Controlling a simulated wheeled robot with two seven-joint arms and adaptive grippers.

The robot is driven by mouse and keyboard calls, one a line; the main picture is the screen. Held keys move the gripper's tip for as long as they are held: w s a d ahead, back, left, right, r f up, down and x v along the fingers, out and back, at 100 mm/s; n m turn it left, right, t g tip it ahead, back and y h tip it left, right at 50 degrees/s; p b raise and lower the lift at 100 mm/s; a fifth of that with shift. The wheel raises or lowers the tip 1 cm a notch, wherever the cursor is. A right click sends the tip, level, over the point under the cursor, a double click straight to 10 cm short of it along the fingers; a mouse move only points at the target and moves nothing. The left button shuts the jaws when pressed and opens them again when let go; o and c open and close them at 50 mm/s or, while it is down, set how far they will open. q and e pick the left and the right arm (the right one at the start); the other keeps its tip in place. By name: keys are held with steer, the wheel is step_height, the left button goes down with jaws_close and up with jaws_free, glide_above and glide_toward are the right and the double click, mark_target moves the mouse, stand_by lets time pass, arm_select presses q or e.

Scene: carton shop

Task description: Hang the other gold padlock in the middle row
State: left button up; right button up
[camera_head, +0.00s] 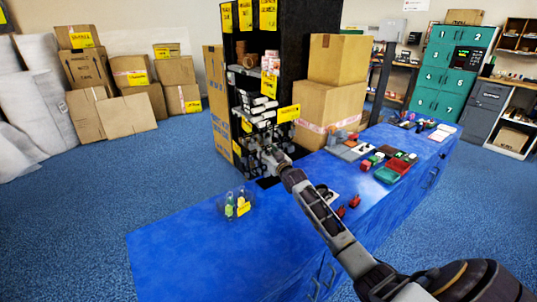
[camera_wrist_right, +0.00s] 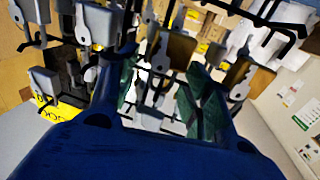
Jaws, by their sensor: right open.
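My right gripper (camera_head: 268,157) is up against the front of the black hook rack (camera_head: 243,62). In the right wrist view its two dark green fingers (camera_wrist_right: 165,103) are spread apart. A gold padlock (camera_wrist_right: 178,48) with a key in front of it hangs between and beyond the fingertips; I see no grip on it. A second gold padlock (camera_wrist_right: 252,82), also with a key, hangs just right of the right finger. Several grey padlocks (camera_wrist_right: 98,25) with keys hang at the left. The hooks behind the fingers are partly hidden. My left gripper is not in view.
Black wire hooks (camera_wrist_right: 262,18) stick out around the fingers. The blue counter (camera_head: 190,255) carries a clear bowl (camera_head: 222,208) with tagged items, a green tray (camera_head: 386,175) and red pieces (camera_head: 354,202). Cartons (camera_head: 325,105) stand right of the rack. The counter's front left is clear.

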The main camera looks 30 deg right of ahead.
steer(key=shift+s+a+f, duration=0.1)
steer(key=shift+a+f, duration=0.05)
steer(key=shift+f, duration=0.25)
steer(key=shift+s, duration=0.1)
steer(key=s+r+p, duration=0.2)
steer(key=s+p, duration=0.4)
steer(key=s, duration=0.2)
steer(key=shift+s+d, duration=0.25)
steer(key=shift+d, duration=0.2)
stand_by(0.3)
steer(key=shift+s+p, duration=0.15)
steer(key=shift+p, duration=0.2)
